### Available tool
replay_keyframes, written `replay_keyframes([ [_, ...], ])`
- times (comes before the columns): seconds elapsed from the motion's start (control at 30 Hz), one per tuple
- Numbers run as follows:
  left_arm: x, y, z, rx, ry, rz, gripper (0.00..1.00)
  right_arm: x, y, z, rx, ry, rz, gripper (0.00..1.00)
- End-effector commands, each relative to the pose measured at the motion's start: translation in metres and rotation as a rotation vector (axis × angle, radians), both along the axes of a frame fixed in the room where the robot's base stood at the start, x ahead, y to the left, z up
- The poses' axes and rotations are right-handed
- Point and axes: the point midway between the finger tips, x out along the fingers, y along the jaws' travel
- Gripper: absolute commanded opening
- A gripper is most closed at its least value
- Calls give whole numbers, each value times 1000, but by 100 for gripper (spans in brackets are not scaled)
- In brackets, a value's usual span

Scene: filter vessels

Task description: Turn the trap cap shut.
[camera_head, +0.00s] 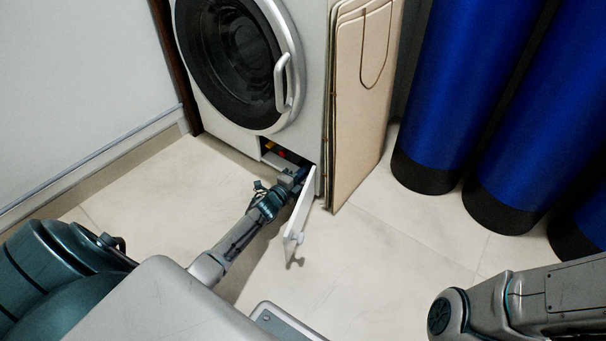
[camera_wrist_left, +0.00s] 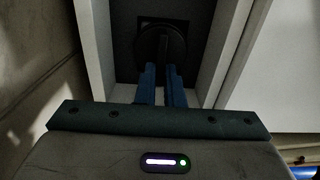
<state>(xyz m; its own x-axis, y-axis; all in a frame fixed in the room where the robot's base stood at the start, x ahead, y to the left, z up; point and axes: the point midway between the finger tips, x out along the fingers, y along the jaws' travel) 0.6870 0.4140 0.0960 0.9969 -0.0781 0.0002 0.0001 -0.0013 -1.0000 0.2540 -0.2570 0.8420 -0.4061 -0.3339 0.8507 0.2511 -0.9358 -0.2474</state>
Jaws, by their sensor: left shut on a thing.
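The trap cap (camera_wrist_left: 158,42) is a dark round disc with a raised grip, set in the dark recess behind the small hatch in the wrist view. My left gripper (camera_wrist_left: 160,72) reaches into the recess, its two blue fingers close together on the cap's grip. In the head view my left gripper (camera_head: 299,173) is at the low opening of the washing machine (camera_head: 262,113), and the cap is hidden there. The white hatch flap (camera_head: 299,217) hangs open to the right of my left wrist. My right gripper is out of view.
The light walls of the recess (camera_wrist_left: 95,45) stand close on both sides of my fingers. Beige boards (camera_head: 362,90) lean right of the machine. Several blue cylinders with black bases (camera_head: 468,75) stand at the right. The tiled floor (camera_head: 370,260) in front is clear.

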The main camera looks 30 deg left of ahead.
Motion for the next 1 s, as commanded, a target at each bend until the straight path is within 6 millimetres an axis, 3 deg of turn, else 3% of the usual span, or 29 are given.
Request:
replay_keyframes([
  [0.5, 0, -1, -1, 18, 0, -1, 0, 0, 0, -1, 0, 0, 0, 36],
  [0.53, 0, -1, -1, 18, 0, -1, 14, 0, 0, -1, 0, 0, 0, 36],
  [0.63, 0, 0, -1, 17, 0, 0, 30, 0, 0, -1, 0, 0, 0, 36],
  [1.0, -7, 0, 1, 16, 1, 0, 30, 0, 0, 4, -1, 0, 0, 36],
])
